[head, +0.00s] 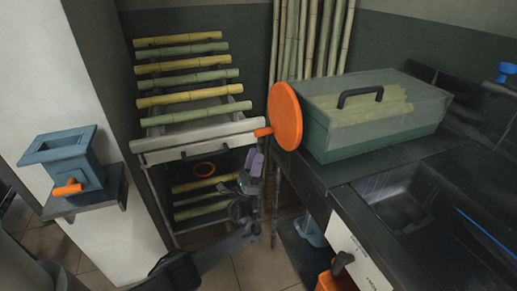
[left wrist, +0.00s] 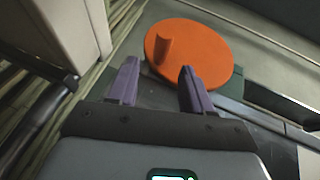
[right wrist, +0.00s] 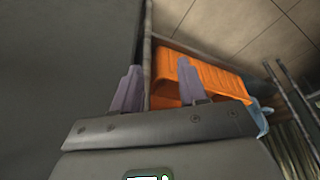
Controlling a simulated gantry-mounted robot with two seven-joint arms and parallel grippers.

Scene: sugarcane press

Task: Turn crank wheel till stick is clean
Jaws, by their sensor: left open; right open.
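The orange crank wheel (head: 286,116) stands on the left end of the green press box (head: 340,149), and its peg handle (head: 263,132) points left. Sticks (head: 365,108) show through the box's clear cover; I cannot tell how clean they are. My left gripper (head: 255,162) is open and empty, just below the handle in the head view. In the left wrist view the wheel (left wrist: 205,55) and handle (left wrist: 163,50) lie beyond the open fingers (left wrist: 157,78), apart from them. My right gripper (right wrist: 158,85) is open and empty in the right wrist view; I cannot make it out in the head view.
A rack of cane sticks (head: 190,83) stands at the back left. A blue hopper (head: 68,160) with an orange handle sits on a left shelf. A dark counter (head: 330,174) with a sink (head: 400,200) runs right. An orange crate (right wrist: 215,80) lies beyond my right gripper.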

